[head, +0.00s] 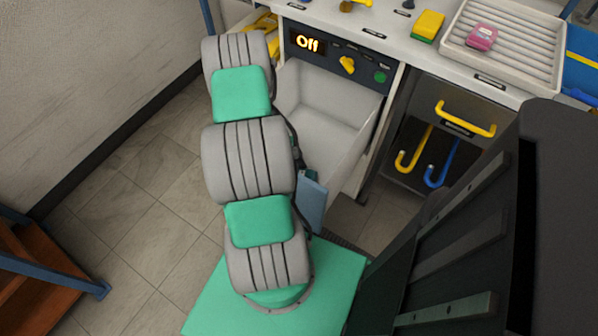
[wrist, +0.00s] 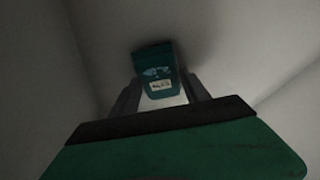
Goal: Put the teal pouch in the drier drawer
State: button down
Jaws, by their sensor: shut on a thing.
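The teal pouch (wrist: 155,62), with a small white label, is between my gripper's fingers (wrist: 162,92) in the wrist view. My gripper is shut on it. Dim pale walls surround the pouch and fingers there, like the inside of a bin. My arm's links hide the drawer's left side. I cannot tell whether the pouch touches the floor of the bin.
The panel has a yellow knob (head: 347,65) and a green button (head: 380,77). On the counter are a yellow-green sponge (head: 428,26) and a ribbed tray (head: 528,52) with a pink item (head: 482,37). A yellow handle (head: 465,121) juts out at right.

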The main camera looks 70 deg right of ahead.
jog(key=c, duration=1)
grip_release()
jog(key=shift+f, duration=0.15)
jog(key=o, duration=0.5)
jog(key=shift+r, duration=0.45)
jog(key=p+v, duration=0.2)
jog(key=v, duration=0.9)
jog(key=shift+w+a+r, duration=0.1)
jog(key=shift+w+r, duration=0.15)
jog(key=shift+w, duration=0.05)
jog(key=shift+r, duration=0.1)
